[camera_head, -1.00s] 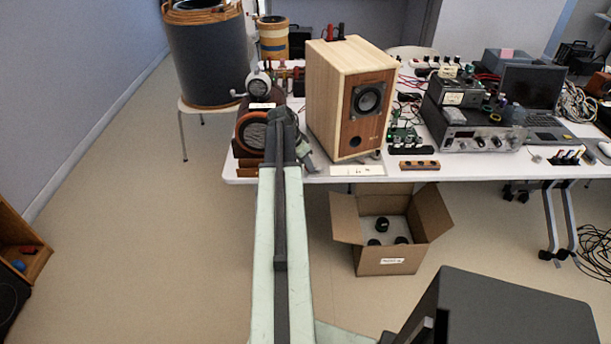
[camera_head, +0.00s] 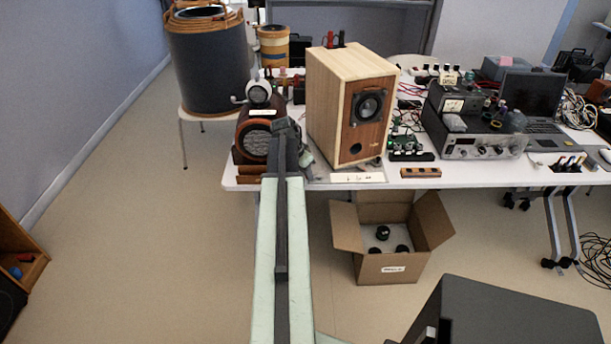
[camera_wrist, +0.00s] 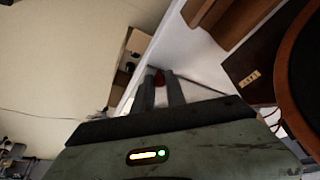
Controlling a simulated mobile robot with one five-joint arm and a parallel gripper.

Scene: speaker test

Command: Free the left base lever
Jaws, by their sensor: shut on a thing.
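The wooden speaker (camera_head: 330,100) stands upright on the white table, just right of my arm's end in the head view. My gripper (camera_wrist: 160,76) shows in the wrist view, with its two dark fingers close together at the white table's edge. A small dark red piece (camera_wrist: 159,79) sits between the fingertips, and they are shut on it. It may be the left base lever; most of it is hidden by the fingers.
A white label strip (camera_head: 357,178) lies in front of the speaker. An open cardboard box (camera_head: 385,268) is on the floor below. Electronics (camera_head: 478,146) fill the table's right.

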